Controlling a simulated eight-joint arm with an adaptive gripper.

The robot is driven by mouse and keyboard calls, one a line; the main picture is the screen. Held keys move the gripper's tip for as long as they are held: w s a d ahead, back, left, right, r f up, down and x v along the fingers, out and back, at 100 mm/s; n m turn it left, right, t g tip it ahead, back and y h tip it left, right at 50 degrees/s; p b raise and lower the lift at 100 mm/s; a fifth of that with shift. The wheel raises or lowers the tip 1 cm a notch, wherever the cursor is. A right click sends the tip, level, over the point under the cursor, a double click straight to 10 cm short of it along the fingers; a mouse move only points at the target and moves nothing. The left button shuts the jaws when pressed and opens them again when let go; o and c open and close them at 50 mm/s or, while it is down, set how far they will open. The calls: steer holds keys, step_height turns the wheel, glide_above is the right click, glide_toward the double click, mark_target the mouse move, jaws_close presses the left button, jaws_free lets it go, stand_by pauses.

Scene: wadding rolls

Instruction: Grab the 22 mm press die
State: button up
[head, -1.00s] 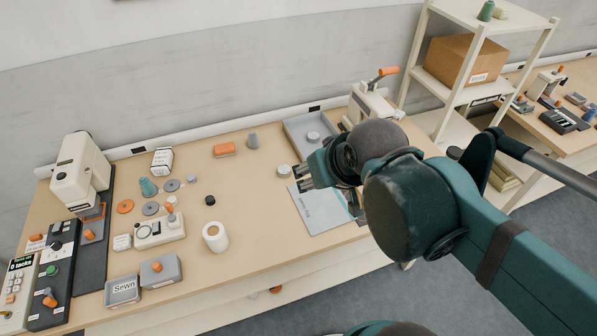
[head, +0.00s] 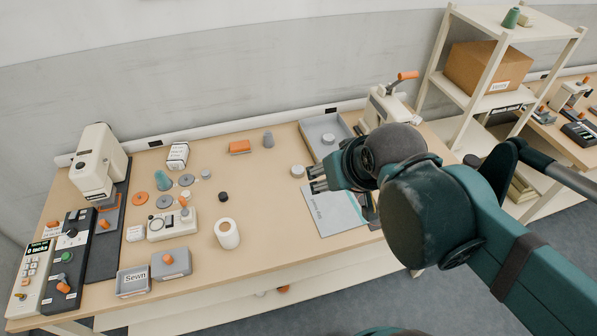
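Small round pieces that could be press dies show in the head view, but no size marking is readable, so I cannot tell which is the 22 mm one. A pale grey round piece (head: 298,171) sits on the table just left of my gripper. A similar one (head: 328,138) lies in the grey tray (head: 312,150). A small black cylinder (head: 223,197) stands mid-table. My gripper (head: 316,179) is over the table's right part, above the grey booklet (head: 333,212), its two fingers apart and pointing left. Nothing shows between them.
A lever press (head: 385,105) stands behind my arm. A white roll (head: 228,234), grey discs (head: 164,201), a teal cone (head: 164,182) and a white device (head: 172,224) are at centre-left. The table's centre is mostly clear.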

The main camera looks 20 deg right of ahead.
steer(key=shift+w, duration=0.1)
steer(key=m+g+h, duration=0.1)
steer(key=m+g, duration=0.5)
steer(key=m, duration=0.3)
glide_above(296, 171)
steer(key=shift+a+f+p, duration=0.15)
steer(key=shift+f+p, duration=0.25)
steer(key=shift+f, duration=11.25)
steer(key=shift+f, duration=1.25)
